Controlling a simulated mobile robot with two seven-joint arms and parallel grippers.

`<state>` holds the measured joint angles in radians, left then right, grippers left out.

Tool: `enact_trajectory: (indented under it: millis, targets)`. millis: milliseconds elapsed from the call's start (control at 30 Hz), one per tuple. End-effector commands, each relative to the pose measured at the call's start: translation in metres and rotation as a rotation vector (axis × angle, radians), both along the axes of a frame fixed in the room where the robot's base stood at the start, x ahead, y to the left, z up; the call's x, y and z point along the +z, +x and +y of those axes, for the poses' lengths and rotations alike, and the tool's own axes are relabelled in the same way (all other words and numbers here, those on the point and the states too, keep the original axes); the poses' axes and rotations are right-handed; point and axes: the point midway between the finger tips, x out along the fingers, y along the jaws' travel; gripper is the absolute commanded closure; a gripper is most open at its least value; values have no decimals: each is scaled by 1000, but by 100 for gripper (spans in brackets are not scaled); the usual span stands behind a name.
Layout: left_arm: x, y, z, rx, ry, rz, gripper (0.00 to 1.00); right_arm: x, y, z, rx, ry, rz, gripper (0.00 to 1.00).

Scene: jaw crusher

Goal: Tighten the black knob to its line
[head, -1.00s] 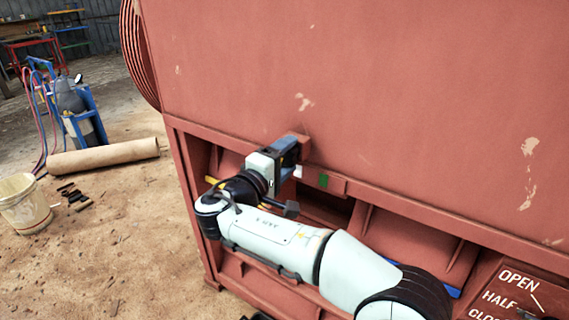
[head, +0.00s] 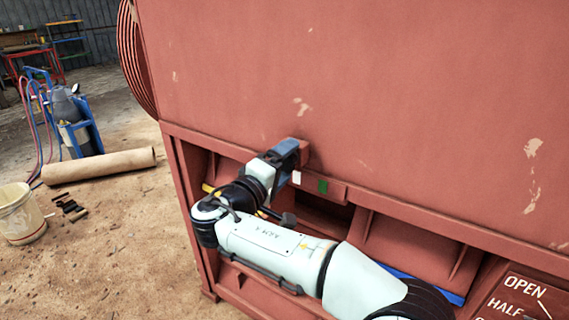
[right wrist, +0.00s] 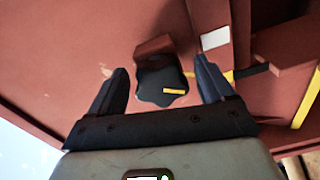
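The black knob (right wrist: 155,86) has a lobed rim and a yellow mark on its face. It shows in the right wrist view, in front of a small red block (right wrist: 154,46) on the red machine. My right gripper (head: 292,151) is open, with one finger on each side of the knob. A gap shows between each finger and the knob, and I cannot tell whether the fingertips reach its depth. In the head view the gripper hides the knob. A white patch (right wrist: 215,39) is on the red rail beside the knob. My left gripper is not in view.
The red machine wall (head: 400,90) fills the right side. A green patch (head: 323,186) is on its rail. A sign reading OPEN and HALF (head: 520,298) is low right.

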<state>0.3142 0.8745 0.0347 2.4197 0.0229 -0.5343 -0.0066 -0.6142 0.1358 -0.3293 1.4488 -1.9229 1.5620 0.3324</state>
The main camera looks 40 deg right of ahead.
Motion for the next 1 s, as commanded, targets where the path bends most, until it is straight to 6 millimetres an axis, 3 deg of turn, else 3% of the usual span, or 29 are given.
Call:
enact_trajectory:
  millis: [267, 433, 800, 1000]
  targets:
    - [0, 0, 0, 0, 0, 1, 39, 0, 0, 0, 0, -1, 0, 16]
    - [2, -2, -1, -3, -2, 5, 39, 0, -3, 12, 2, -1, 1, 16]
    - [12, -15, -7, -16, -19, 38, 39, 1, -25, 89, 5, -2, 0, 16]
    - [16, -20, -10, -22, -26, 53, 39, 1, -34, 118, 3, -2, 1, 16]
